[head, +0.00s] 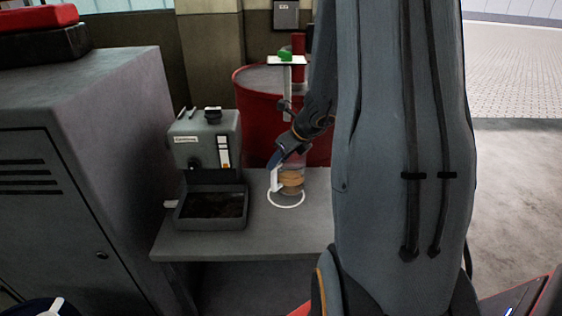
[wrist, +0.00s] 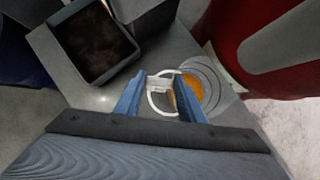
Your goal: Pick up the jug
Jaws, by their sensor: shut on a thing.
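The jug (head: 292,180) is clear, with amber liquid inside and a white handle (head: 276,179) on its left. It is upright over a white ring (head: 287,206) marked on the grey worktop. I cannot tell whether its base touches the worktop. My gripper (head: 279,160) reaches down from behind the jug and is shut on the handle. In the wrist view the handle sits between the two blue fingers (wrist: 160,82), with the jug (wrist: 205,88) just right of them, partly hidden by the right finger.
A grey machine (head: 206,140) with a dark-filled tray (head: 211,222) stands left of the jug on the worktop (head: 300,235). A red drum (head: 252,90) stands behind. A grey cabinet (head: 60,190) closes off the left side. Open floor (head: 520,180) lies to the right.

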